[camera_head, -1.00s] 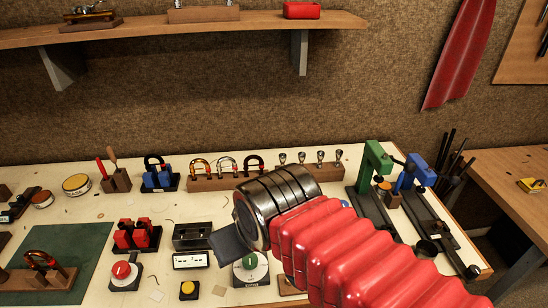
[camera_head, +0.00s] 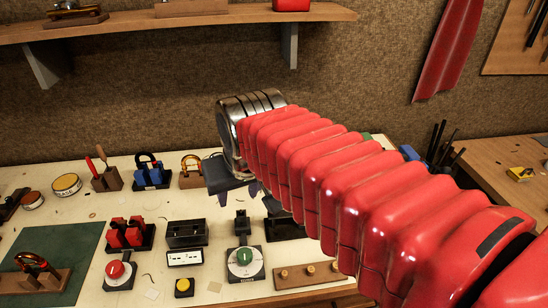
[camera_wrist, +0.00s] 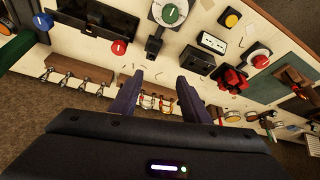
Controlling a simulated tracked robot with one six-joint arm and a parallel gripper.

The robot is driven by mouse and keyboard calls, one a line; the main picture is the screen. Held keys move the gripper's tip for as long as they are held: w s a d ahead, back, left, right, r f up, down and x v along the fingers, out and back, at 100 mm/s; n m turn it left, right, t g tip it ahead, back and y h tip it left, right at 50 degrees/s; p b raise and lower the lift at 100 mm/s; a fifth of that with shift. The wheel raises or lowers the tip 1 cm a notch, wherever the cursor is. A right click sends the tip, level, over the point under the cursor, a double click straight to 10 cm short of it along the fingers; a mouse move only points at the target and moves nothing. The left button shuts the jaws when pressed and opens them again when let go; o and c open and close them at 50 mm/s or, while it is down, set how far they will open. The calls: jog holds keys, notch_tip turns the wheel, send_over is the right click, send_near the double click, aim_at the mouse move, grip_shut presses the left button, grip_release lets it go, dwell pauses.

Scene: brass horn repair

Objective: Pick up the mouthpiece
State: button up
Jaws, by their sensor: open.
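Several silver mouthpieces (camera_wrist: 72,81) stand in a row on a wooden rack (camera_wrist: 78,68) in the left half of the wrist view. I cannot tell which one the task means. In the camera_head view my arm hides them. My gripper (camera_wrist: 160,77) is open and empty, its dark fingers apart. In the wrist view the fingers lie right of the mouthpieces, over the rack with curved tubes (camera_wrist: 150,98). In the camera_head view the gripper (camera_head: 239,194) hangs above the bench, pointing down.
A green-knobbed dial (camera_head: 244,261), a black open box (camera_head: 187,233) and a red-knobbed device (camera_head: 118,272) stand on the bench. A green mat (camera_head: 60,250) lies at the left. A wooden shelf (camera_head: 120,28) runs along the wall above.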

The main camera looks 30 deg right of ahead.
jog(key=w+d+m+g+h, duration=0.1)
jog(key=w+d+m, duration=0.4)
jog(key=w+d, duration=1.3)
jog(key=d+h, duration=0.1)
jog(key=d, duration=0.2)
jog(key=shift+w+f+m+g, duration=0.15)
jog(key=shift+w+m+g, duration=0.25)
jog(key=x, duration=0.8)
jog(key=shift+f, duration=0.35)
jog(key=shift+w+d, duration=0.1)
jog(key=shift+d, duration=0.05)
jog(key=shift+x, duration=2.55)
jog(key=shift+f, duration=0.1)
